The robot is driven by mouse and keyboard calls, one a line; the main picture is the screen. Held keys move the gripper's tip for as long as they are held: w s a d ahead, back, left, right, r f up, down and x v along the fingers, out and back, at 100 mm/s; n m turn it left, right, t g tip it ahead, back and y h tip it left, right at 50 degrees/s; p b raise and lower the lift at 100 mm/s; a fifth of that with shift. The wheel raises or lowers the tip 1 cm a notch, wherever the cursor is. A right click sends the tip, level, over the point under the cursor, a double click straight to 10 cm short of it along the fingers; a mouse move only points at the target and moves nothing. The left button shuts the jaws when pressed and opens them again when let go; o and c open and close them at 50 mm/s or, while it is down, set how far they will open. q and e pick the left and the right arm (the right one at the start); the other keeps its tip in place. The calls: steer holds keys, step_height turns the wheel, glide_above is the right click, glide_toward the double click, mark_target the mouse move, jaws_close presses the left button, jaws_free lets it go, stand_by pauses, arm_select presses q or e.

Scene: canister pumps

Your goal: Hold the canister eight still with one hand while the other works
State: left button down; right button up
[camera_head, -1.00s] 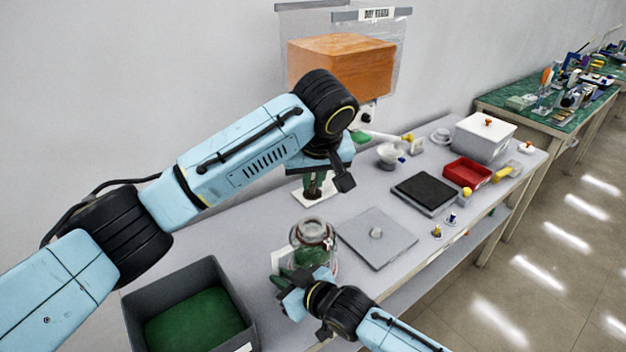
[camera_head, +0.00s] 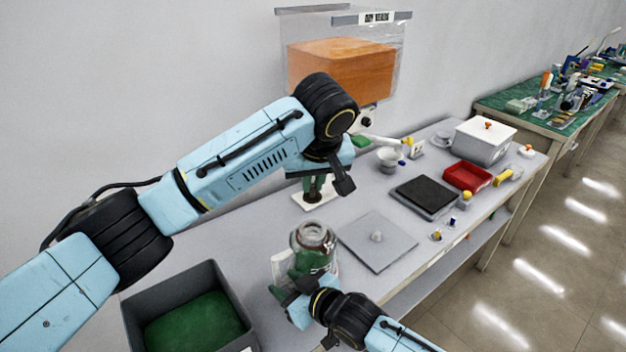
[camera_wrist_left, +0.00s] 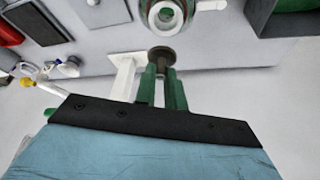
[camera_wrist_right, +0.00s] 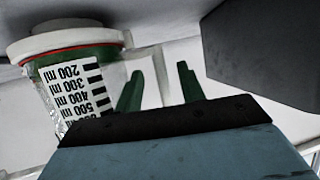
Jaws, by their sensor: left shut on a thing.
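The canister (camera_head: 313,258) stands on the grey bench with a round glass-like rim, and its body looks green. In the right wrist view, the canister (camera_wrist_right: 75,85) has a black ml scale; I cannot read which number it bears. My right gripper (camera_head: 285,290) is beside it, low on its near side. Its green fingers (camera_wrist_right: 158,85) are apart, with a pale, clear part showing behind the gap. My left gripper (camera_head: 317,190) is beyond the canister. Its fingers (camera_wrist_left: 163,75) are closed on a dark round knob (camera_wrist_left: 161,55) by a white stand (camera_wrist_left: 125,78).
A grey bin (camera_head: 215,275) with a green floor is at the left. A grey plate (camera_head: 395,245) with a knob, a black pad (camera_head: 425,194), a red tray (camera_head: 466,176) and a white box (camera_head: 485,142) are to the right. An orange-filled clear tank (camera_head: 345,65) hangs on the wall.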

steer(key=v, duration=1)
steer(key=shift+s+d, duration=0.2)
steer(key=shift+s, duration=0.1)
